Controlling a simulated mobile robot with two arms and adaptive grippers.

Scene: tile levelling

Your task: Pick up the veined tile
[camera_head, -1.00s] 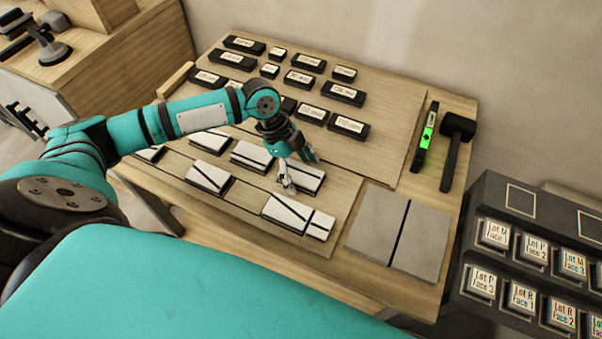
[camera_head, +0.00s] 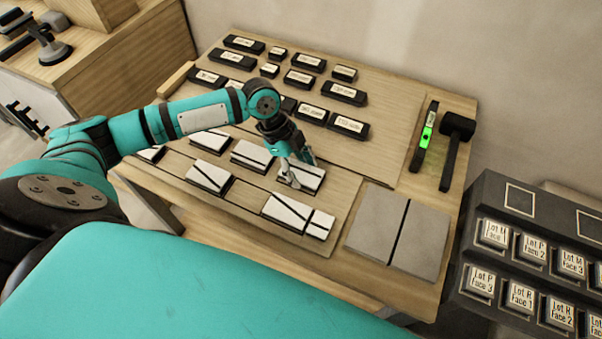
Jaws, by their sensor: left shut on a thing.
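Several white tiles with dark lines across them lie in two rows on a wooden board at the front of the table. My left gripper (camera_head: 299,175) points down at the right end of the back row and is shut on the white tile (camera_head: 312,181) there. The fingers cover part of this tile, and I cannot tell if it is clear of the board. Other lined tiles lie near it: one to its left (camera_head: 251,153), one farther left (camera_head: 208,174) and one in front (camera_head: 286,208). My right gripper is not in view.
Black labelled blocks (camera_head: 343,93) stand in rows behind the tiles. Two grey slabs (camera_head: 376,222) lie to the right. A green-lit level (camera_head: 427,135) and a black mallet (camera_head: 457,125) lie at the right edge. A rack of labelled lot boxes (camera_head: 522,297) stands at the right.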

